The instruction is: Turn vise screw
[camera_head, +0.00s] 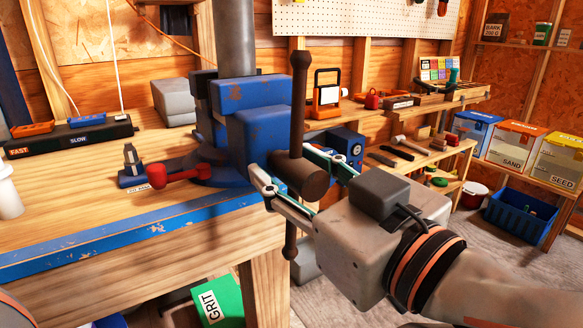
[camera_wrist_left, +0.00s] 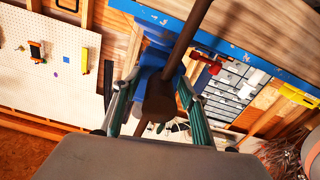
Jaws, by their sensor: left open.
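The blue vise (camera_head: 262,135) stands at the front edge of the wooden workbench. Its dark brown screw head (camera_head: 308,178) points toward my gripper, with a long handle bar (camera_head: 298,105) through it standing nearly upright. My left gripper (camera_head: 284,163) is open, one finger on each side of the screw head. In the left wrist view, the screw head (camera_wrist_left: 159,98) sits between the two green-edged fingers, and the bar (camera_wrist_left: 190,32) runs slanted past them. I cannot tell whether the fingers touch the screw. My right gripper is not in view.
A FAST/SLOW box (camera_head: 72,138) is at the left. A green GRIT bag (camera_head: 215,302) is below the bench. Shelves with labelled bins (camera_head: 515,145) stand at the right.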

